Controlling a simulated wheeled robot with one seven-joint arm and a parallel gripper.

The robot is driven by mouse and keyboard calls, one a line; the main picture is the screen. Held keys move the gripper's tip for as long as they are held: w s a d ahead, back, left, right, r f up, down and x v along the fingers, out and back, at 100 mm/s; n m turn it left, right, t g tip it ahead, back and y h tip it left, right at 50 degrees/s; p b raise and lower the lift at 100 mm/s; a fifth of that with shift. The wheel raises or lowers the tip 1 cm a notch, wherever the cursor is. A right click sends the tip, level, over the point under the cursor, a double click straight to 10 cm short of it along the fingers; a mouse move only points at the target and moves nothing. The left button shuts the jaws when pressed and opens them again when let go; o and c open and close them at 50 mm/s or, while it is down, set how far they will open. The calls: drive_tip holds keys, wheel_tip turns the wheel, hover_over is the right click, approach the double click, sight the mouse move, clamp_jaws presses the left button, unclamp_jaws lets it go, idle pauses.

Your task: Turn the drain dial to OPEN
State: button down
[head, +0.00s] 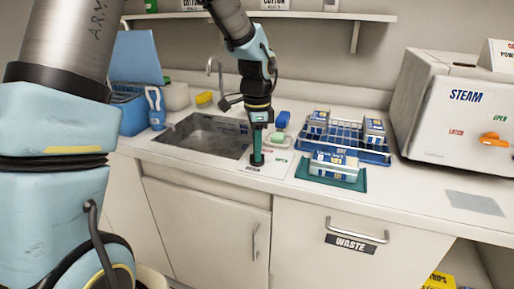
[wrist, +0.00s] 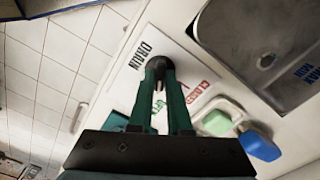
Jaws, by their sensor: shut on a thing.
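The drain dial (wrist: 158,62) is a dark round knob on a white plate (wrist: 131,78) beside the sink. The plate carries a black DRAIN label, a red CLOSED mark (wrist: 198,91) and a green mark partly hidden behind the fingers. My gripper (wrist: 161,72) points down with its two green fingers shut on the dial, one on each side. In the head view my gripper (head: 257,160) stands over the plate at the counter's front, right of the sink, and hides most of the dial. I cannot tell which mark the dial points to.
The sink (head: 208,134) with its faucet lies left of my gripper. A soap dish with a green bar (head: 276,138) and a blue item (head: 282,120) sit close behind. A blue rack (head: 345,146) and a teal tray (head: 350,184) with packs stand right. The steam sterilizer (head: 452,112) is further right.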

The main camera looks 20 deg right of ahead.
drive_tip(key=shift+d, duration=0.1)
idle(0.3)
drive_tip(key=c, duration=0.9)
unclamp_jaws()
drive_tip(key=shift+o, duration=0.2)
wheel_tip(320, 180, up, 11)
drive_tip(key=b, duration=0.1)
drive_tip(key=shift+f, duration=0.1)
drive_tip(key=s+a+f+n, duration=0.1)
drive_tip(key=a+f+n, duration=0.2)
drive_tip(key=a+n, duration=0.3)
drive_tip(key=s+a+f+n+t, duration=0.1)
drive_tip(key=a+n, duration=0.6)
drive_tip(key=a, duration=0.7)
drive_tip(key=s+a+f+n, duration=0.2)
drive_tip(key=a+f+n, duration=0.3)
drive_tip(key=a, duration=0.5)
drive_tip(key=shift+s+a+f+n+t, duration=0.2)
drive_tip(key=shift+a+f+n+t, duration=0.15)
drive_tip(key=shift+n, duration=0.45)
